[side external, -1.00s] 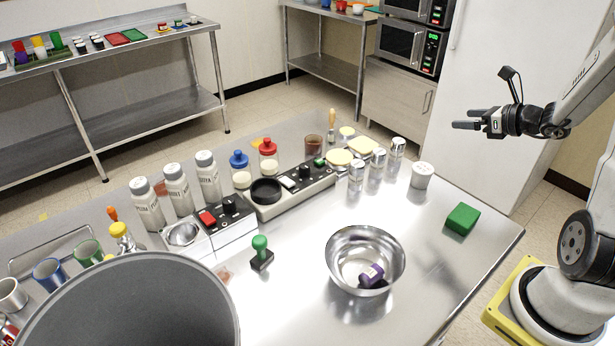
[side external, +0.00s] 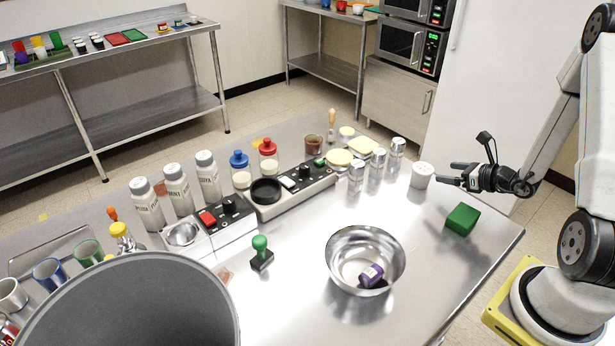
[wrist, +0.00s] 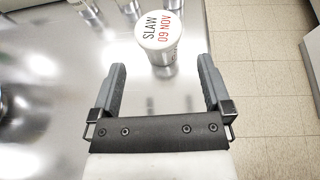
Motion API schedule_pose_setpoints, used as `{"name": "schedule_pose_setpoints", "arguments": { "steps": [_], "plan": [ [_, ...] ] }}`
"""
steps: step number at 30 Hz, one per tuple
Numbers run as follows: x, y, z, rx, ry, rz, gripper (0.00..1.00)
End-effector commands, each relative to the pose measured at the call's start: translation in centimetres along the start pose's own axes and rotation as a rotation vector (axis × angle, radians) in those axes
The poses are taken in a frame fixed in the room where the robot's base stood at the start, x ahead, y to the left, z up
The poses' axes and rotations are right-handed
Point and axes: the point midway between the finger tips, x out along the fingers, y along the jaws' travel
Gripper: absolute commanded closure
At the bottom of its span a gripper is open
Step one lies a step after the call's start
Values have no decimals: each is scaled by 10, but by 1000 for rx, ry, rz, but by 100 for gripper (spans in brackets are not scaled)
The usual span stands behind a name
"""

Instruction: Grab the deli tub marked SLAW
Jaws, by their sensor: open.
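The deli tub (side external: 421,175) is a small white tub standing upright near the far right edge of the steel table. In the wrist view the tub (wrist: 158,32) shows a white lid lettered SLAW and 09 NOV. My gripper (side external: 446,173) is just right of the tub in the side view, with its fingers pointing toward it. In the wrist view my gripper (wrist: 160,72) is open and empty. The tub lies ahead of the fingertips, roughly centred between them, and does not appear to be between the fingers.
A green block (side external: 462,219) lies on the table below my gripper. Metal-topped shakers (side external: 397,149) stand left of the tub. A steel bowl (side external: 345,283) with a purple item (side external: 371,275) stands nearer the camera. The table between bowl and green block is clear.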

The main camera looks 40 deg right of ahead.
Motion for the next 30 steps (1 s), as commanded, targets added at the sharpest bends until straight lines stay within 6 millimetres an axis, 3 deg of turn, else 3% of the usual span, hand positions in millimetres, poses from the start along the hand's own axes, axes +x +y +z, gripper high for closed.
{"name": "schedule_pose_setpoints", "arguments": {
  "steps": [12, 22, 30],
  "plan": [
    [25, 1, 0, 0, 1, 1, 0],
    [32, 1, 0, 0, 1, 2, 0],
    [61, 3, 0, 0, 1, 4, 0]
  ]
}}
